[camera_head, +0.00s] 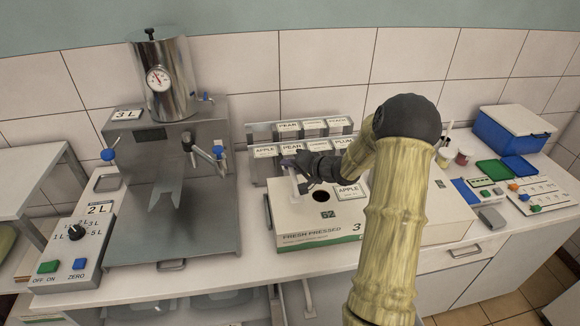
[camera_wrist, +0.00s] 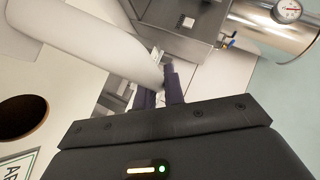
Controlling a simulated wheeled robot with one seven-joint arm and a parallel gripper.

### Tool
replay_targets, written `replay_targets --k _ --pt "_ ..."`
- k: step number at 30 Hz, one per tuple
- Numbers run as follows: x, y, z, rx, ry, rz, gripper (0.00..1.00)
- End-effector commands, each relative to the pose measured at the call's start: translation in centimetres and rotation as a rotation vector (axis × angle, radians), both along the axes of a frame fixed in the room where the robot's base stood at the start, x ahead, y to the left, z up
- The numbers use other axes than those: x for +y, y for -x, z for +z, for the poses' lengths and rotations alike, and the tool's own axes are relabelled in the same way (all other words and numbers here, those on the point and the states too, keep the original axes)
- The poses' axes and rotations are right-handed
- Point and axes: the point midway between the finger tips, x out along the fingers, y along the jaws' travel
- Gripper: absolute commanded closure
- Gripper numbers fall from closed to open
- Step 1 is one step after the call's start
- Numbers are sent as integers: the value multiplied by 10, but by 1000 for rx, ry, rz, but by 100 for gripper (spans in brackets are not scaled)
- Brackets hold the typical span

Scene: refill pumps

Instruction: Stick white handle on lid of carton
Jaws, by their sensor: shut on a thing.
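The white carton (camera_head: 318,228) stands on the counter, with "FRESH PRESSED" and a green band on its front. Its top has a dark round hole (camera_head: 321,210), a "62" mark and an APPLE label (camera_head: 349,191). My gripper (camera_head: 291,163) is above the carton's back left part. It is shut on the white handle (camera_head: 294,182), a pale strip hanging below the fingers. In the wrist view the handle (camera_wrist: 95,38) is large, pale and curved, ending by my fingers (camera_wrist: 162,88). The hole (camera_wrist: 22,116) shows at left there. I cannot tell whether the handle touches the carton.
A metal filling stand with a gauge tank (camera_head: 165,75) is at left, beside a dial box (camera_head: 75,245). A rack of labelled blocks (camera_head: 300,130) stands behind the carton. At right are a blue box (camera_head: 510,130) and small trays.

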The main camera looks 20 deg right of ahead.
Motion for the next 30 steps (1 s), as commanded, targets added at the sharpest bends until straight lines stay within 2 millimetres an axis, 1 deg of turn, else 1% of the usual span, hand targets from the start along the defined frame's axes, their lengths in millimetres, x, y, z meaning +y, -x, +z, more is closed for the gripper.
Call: replay_targets --k 5,24,30 --pt "0 0 -5 0 -1 0 100" --pt "0 0 -62 1 -3 -1 100" --pt "0 0 -71 0 -1 0 100"
